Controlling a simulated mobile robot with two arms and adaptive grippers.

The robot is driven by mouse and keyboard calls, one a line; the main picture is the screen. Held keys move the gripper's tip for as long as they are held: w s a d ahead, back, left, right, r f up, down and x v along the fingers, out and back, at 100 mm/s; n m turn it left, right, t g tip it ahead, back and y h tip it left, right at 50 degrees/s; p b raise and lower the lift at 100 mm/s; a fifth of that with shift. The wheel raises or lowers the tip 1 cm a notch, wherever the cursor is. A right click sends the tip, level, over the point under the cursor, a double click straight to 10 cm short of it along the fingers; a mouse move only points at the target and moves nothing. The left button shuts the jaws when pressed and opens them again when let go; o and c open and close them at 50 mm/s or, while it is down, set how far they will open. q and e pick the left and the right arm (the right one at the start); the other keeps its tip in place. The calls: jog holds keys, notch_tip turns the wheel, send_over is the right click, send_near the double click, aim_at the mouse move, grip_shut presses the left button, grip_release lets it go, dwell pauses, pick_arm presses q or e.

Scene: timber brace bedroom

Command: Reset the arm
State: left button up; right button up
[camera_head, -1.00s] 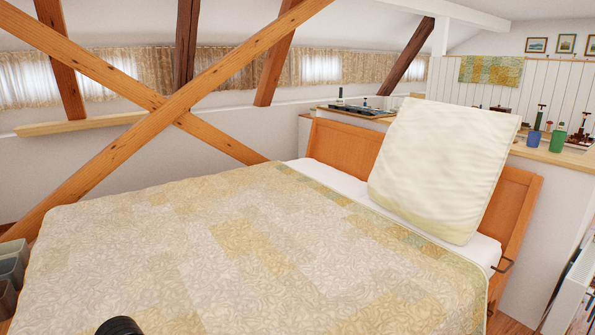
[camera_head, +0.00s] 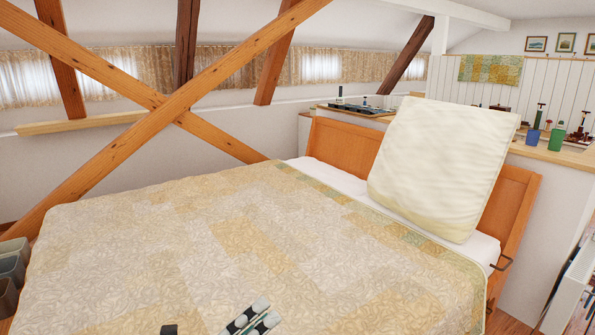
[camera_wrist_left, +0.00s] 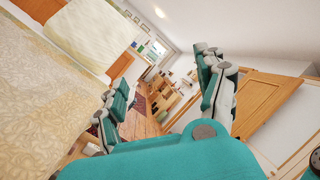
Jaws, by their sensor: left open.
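My left gripper (camera_head: 262,312) shows at the bottom edge of the head view, in front of the bed's quilt. Only its pale and dark finger parts show there; the rest is cut off by the frame. In the left wrist view the same gripper (camera_wrist_left: 163,68) has its two teal and grey fingers spread wide apart, with nothing between them. The bed (camera_head: 190,240) is at the left of that view, beside the fingers. My right gripper is in neither view.
A cream pillow (camera_head: 440,165) leans on the wooden headboard (camera_head: 345,147). Crossed timber braces (camera_head: 165,115) stand behind the bed. Grey bins (camera_head: 12,268) are at the left edge. A wooden door (camera_wrist_left: 262,98) is at the right in the wrist view.

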pick_arm(q)
jog(key=w+a+f+n+t+y, duration=0.1)
jog(key=a+f+n+t+y, duration=0.2)
jog(key=a+n+y, duration=0.65)
jog(key=w+a+f+n+t+y, duration=0.15)
jog(key=a+n+t+y, duration=0.35)
jog(key=n, duration=0.7)
jog(key=s+a+f+n+g+y, duration=0.3)
jog(key=s+f+n+g+y, duration=0.25)
jog(key=f+g, duration=0.4)
jog(key=s+d+f+n+g+h, duration=0.1)
jog(key=s+f+n+g+h, duration=0.2)
jog(key=s+f, duration=0.55)
jog(key=s+d+f+n+g+h, duration=0.1)
jog(key=s+d+f+n+g, duration=0.1)
jog(key=s+f+g, duration=0.65)
jog(key=s+f+t+b, duration=0.2)
jog(key=s+f+b, duration=0.1)
jog(key=f, duration=2.5)
jog(key=s+a+f+g+b, duration=0.1)
jog(key=s+a+f, duration=0.2)
jog(key=s+f, duration=1.2)
jog(key=shift+s+f+y, duration=0.3)
jog(key=shift+s+f, duration=0.05)
jog(key=shift+s, duration=0.3)
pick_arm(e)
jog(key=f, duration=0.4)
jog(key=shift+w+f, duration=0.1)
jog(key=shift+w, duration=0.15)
